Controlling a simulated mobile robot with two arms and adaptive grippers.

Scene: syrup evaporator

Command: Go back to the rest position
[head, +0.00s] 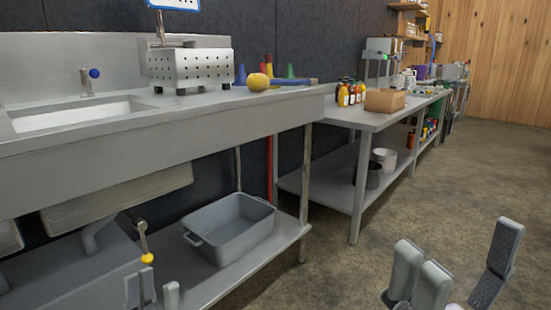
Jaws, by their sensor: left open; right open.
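My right gripper (455,275) shows at the bottom right, in front of the concrete floor. Its grey fingers are spread wide with nothing between them. My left gripper (156,292) shows only in part at the bottom edge, left of the middle, in front of the lower shelf of the sink counter. Its fingertips are apart and I see nothing held between them. The rest of both arms is out of view.
A steel sink counter (200,123) runs along the left, with a perforated metal box (190,67) on top. A grey tub (232,227) sits on its lower shelf. A second steel table (365,118) holds bottles and a cardboard box (385,100). The floor (455,180) at right is clear.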

